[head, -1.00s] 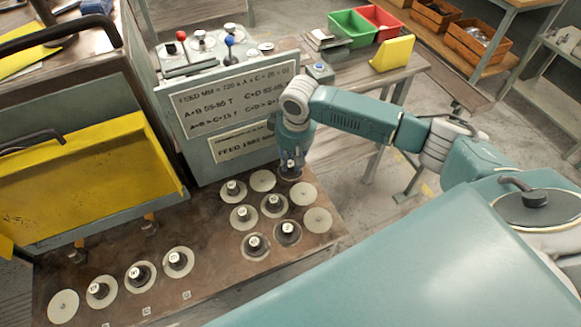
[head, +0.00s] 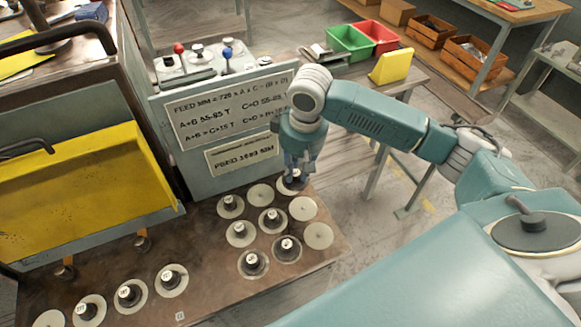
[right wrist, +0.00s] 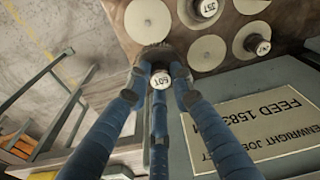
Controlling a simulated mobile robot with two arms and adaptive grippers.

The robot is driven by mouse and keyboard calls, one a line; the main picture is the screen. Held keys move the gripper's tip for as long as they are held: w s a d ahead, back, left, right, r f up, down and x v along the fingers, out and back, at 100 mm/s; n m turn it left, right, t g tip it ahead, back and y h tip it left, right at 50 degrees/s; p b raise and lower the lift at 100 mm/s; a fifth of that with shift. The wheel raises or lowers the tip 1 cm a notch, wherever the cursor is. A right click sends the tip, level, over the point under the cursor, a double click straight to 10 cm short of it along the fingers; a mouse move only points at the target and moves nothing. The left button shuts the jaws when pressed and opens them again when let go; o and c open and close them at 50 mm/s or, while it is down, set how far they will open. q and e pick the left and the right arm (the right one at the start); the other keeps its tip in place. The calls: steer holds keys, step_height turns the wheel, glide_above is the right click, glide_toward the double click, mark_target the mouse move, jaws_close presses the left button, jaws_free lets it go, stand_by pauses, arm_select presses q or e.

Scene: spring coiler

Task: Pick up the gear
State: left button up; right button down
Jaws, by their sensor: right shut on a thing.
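My right gripper (head: 297,172) is shut on a gear (right wrist: 160,79) by its dark hub with a pale, numbered top. In the head view the gripper points down at the back right corner of the brown board, beside the machine's front. In the right wrist view the blue fingers close around the hub. The fingers hide much of this gear, and I cannot tell whether it is clear of the board. My left gripper is not in view.
Several pale disc gears, some with dark hubs, stand on the brown board (head: 215,262), close to the held gear. The machine's sign panel (head: 228,110) rises behind. Green (head: 350,43) and red (head: 376,37) bins stand on a bench behind.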

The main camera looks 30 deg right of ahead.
steer(key=s+r+p, duration=0.1)
steer(key=s+r, duration=0.2)
steer(key=s, duration=1.2)
steer(key=shift+s+a, duration=0.35)
steer(key=shift+a, duration=0.05)
steer(key=shift+w, duration=0.1)
